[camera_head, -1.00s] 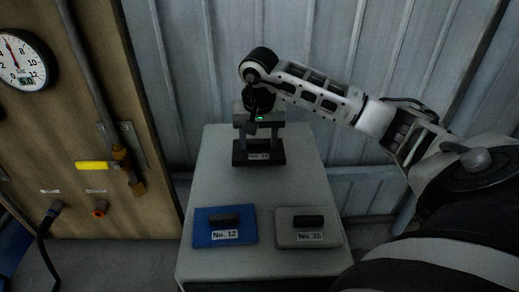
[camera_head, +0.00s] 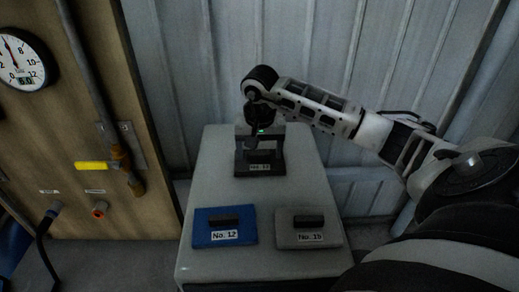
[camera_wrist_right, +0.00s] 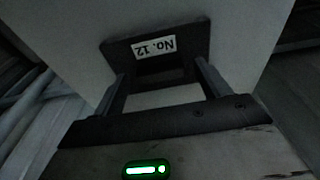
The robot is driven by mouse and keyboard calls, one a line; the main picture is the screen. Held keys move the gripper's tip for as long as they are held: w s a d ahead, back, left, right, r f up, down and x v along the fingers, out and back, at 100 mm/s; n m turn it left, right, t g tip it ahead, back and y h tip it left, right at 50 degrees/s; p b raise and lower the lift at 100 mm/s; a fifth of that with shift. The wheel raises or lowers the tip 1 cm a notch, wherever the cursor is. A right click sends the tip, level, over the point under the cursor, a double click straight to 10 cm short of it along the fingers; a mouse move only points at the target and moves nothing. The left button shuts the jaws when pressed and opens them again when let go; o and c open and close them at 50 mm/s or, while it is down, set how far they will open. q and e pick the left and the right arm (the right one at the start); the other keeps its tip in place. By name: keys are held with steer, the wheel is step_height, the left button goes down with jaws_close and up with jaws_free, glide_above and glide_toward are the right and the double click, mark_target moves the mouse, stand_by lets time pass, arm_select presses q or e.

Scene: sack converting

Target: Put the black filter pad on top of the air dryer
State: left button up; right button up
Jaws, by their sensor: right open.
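The black filter pad (camera_head: 243,169) lies flat at the far end of a pale grey box top (camera_head: 217,165), its white label facing the near side. In the right wrist view the black pad (camera_wrist_right: 197,37) shows an upside-down label reading No. 12. My right gripper (camera_head: 260,154) is low over this pad, pointing down. Its open fingers (camera_wrist_right: 160,75) stand either side of the pad's dark raised handle, and no contact with it shows. I cannot tell from the frames whether the grey box is the air dryer. My left gripper is out of view.
A blue pad (camera_head: 202,236) labelled No. 12 and a grey pad (camera_head: 285,237) with a small label lie at the box's near end, each with a black handle. A wooden panel (camera_head: 95,130) with a gauge (camera_head: 20,62) and pipe stands left. A corrugated wall (camera_head: 200,60) is behind.

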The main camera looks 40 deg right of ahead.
mark_target(260, 166)
step_height(260, 166, up, 12)
steer(key=s+a+p, duration=0.1)
steer(key=shift+s, duration=0.2)
steer(key=shift+a, duration=0.1)
stand_by(0.5)
